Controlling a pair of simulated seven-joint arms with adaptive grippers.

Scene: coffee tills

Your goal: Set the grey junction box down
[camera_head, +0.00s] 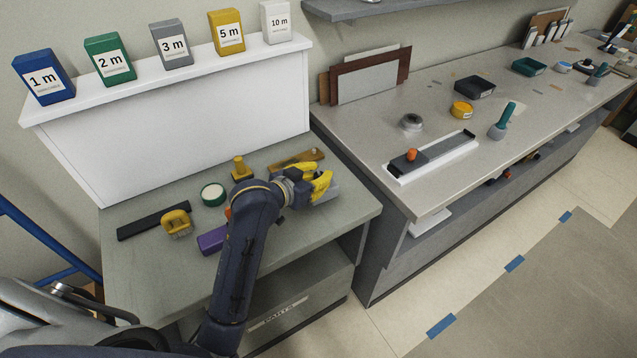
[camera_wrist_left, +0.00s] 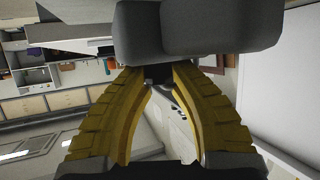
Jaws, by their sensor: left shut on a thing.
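My left gripper (camera_head: 318,186), with yellow fingers, is over the right part of the low grey-green table (camera_head: 150,275). It is shut on the grey junction box (camera_head: 332,194), which shows mostly hidden behind the fingers. In the left wrist view the grey box (camera_wrist_left: 205,32) fills the top middle, at the tips of the yellow fingers (camera_wrist_left: 160,75). I cannot tell whether the box touches the table top. My right gripper is not in view.
On the low table are a black bar (camera_head: 153,221), a yellow brush-like piece (camera_head: 177,224), a green-rimmed roll (camera_head: 213,194), a purple block (camera_head: 212,240) and a brown piece (camera_head: 297,160). Labelled boxes line the white shelf (camera_head: 180,85). The table's front left is clear. A long counter (camera_head: 400,165) stands right.

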